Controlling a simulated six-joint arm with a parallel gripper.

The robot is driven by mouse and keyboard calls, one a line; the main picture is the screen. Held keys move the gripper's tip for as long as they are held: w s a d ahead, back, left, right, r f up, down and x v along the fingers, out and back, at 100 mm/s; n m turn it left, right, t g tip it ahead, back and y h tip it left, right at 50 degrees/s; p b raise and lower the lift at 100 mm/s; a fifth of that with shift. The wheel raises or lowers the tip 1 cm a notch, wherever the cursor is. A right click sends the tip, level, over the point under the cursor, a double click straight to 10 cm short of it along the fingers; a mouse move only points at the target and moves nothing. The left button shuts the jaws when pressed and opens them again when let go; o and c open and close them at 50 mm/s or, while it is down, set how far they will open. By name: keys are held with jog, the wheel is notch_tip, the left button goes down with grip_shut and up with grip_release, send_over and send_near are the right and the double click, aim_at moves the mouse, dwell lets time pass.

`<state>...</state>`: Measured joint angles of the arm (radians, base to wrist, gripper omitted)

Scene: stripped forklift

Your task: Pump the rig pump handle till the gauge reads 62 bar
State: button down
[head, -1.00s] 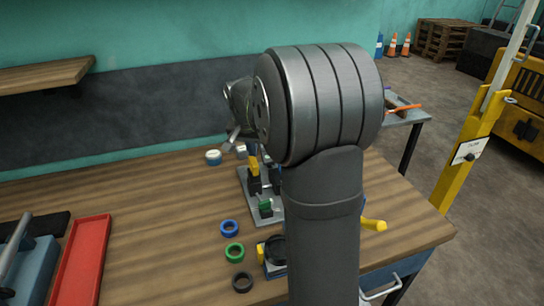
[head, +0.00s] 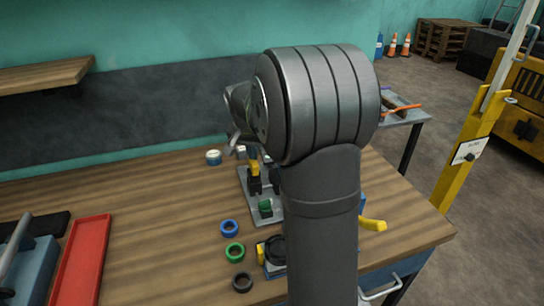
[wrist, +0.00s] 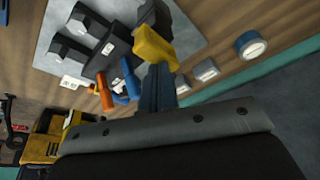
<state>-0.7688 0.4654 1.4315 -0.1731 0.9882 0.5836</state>
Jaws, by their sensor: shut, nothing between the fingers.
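My gripper shows in the wrist view as a slim, dark blue-grey pair of fingers (wrist: 157,92), closed together with nothing seen between them. The tips are close to a yellow block (wrist: 155,45) on a dark post; I cannot tell whether they touch. In the head view the same yellow block (head: 254,168) stands on a grey plate (head: 246,188), and my arm hides the gripper. A yellow handle-like bar (head: 373,225) sticks out right of my arm from a blue part (head: 362,204), mostly hidden. I cannot tell which one is the pump handle. No readable gauge shows.
Blue (head: 229,228), green (head: 235,252) and black (head: 242,282) rings lie on the wooden bench. A red tray (head: 80,262) is at left. Orange (wrist: 104,92) and blue (wrist: 130,78) parts are near the fingers. A round tin (head: 213,157) stands behind the plate.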

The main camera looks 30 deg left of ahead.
aim_at(253, 162)
jog(key=shift+f, duration=1.9)
jog(key=shift+r, duration=2.5)
jog(key=shift+r, duration=0.1)
jog(key=shift+r, duration=2.4)
jog(key=shift+f, duration=3)
